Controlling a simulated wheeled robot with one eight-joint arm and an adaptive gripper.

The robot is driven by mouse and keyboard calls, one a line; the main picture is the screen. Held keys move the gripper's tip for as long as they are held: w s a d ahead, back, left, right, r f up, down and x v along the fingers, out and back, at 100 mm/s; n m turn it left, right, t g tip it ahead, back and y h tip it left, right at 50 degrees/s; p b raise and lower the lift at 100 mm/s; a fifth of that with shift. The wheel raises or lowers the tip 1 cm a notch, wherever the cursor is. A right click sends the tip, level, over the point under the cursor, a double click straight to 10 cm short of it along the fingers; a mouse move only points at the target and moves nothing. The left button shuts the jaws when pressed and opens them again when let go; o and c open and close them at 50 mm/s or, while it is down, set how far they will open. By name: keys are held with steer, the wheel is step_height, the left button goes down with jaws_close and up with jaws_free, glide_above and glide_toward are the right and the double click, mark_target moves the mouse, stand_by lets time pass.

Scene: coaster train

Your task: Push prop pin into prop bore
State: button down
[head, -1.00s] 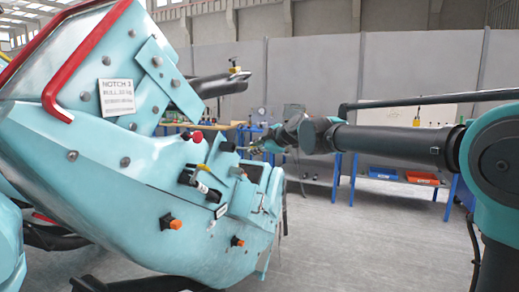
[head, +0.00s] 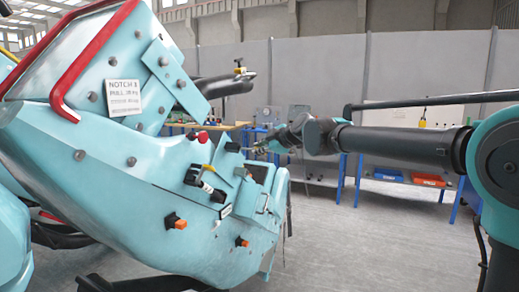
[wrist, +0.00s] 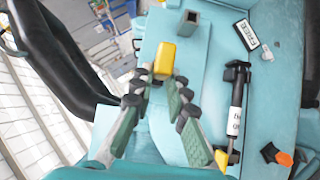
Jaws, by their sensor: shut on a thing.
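My gripper (wrist: 161,82) is shut on a yellow block-like piece (wrist: 165,58), which I take to be the head of the prop pin. The piece sits at the fingertips in the wrist view; its far end is hard to make out. A grey square tube (wrist: 190,19) stands just beyond it on the teal panel, apart from it in the picture. I cannot tell whether this is the prop bore. In the head view my gripper (head: 258,149) is small, at the right side of the teal coaster body (head: 120,190), and its contact there is unclear.
A black strut with a white label (wrist: 236,108) lies right of the fingers. An orange knob (wrist: 283,158) and a white tag (wrist: 247,34) are beside it. A red knob (head: 203,137) sticks up in the head view. Blue-legged benches stand behind; the floor at right is open.

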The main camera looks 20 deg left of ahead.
mark_target(241, 148)
steer(key=a, duration=0.6)
steer(key=shift+w, duration=0.2)
stand_by(2.4)
steer(key=c, duration=1.4)
jaws_free()
steer(key=shift+d, duration=0.15)
steer(key=v, duration=1.1)
steer(key=shift+s+d+r, duration=0.15)
steer(key=shift+s+d, duration=0.1)
